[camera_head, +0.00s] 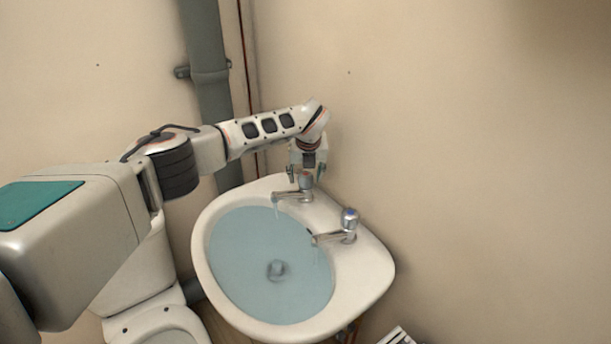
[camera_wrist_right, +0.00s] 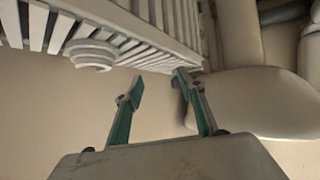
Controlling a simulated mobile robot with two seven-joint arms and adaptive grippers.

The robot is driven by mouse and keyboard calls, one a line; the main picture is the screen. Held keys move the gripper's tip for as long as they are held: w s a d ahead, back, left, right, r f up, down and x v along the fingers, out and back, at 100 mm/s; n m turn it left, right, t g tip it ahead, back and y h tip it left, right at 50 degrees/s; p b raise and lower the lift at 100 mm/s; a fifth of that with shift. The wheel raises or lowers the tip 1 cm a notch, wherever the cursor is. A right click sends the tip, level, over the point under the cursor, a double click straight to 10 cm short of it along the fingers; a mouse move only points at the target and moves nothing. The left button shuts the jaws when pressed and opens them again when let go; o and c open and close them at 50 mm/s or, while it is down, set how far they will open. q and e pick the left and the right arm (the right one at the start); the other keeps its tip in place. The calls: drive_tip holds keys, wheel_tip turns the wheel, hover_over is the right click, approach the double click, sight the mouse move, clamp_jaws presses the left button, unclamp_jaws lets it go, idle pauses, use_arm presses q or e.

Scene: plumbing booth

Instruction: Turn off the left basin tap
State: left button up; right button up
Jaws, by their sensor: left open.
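The left basin tap (camera_head: 296,195) is a chrome tap at the back of the white basin (camera_head: 372,277). A thin stream of water falls from its spout. My left gripper (camera_head: 306,174) points down over this tap, open, with a fingertip on either side of its head. Contact between the fingers and the tap head is too small to tell. My right gripper is not in the head view. In the right wrist view my right gripper (camera_wrist_right: 160,103) is open with nothing between its fingers.
A second chrome tap (camera_head: 345,229) stands to the right on the basin, with a faint stream below its spout. Water (camera_head: 250,255) fills the bowl. A grey pipe (camera_head: 208,75) runs behind my left arm. A toilet (camera_head: 150,290) stands at lower left. A white slatted object (camera_wrist_right: 130,35) shows in the wrist view.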

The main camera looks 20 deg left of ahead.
use_arm(q)
drive_tip(key=shift+w+f, duration=0.1)
drive_tip(key=shift+f, duration=0.05)
drive_tip(key=shift+c, duration=0.4)
drive_tip(key=c, duration=1)
drive_tip(key=shift+c, duration=0.2)
drive_tip(key=shift+m, duration=0.4)
drive_tip(key=m+h, duration=0.1)
drive_tip(key=m, duration=0.2)
drive_tip(key=shift+m+t+h, duration=0.3)
drive_tip(key=shift+h, duration=0.1)
drive_tip(key=m+h, duration=0.1)
drive_tip(key=m, duration=0.3)
drive_tip(key=shift+m+h+b, duration=0.4)
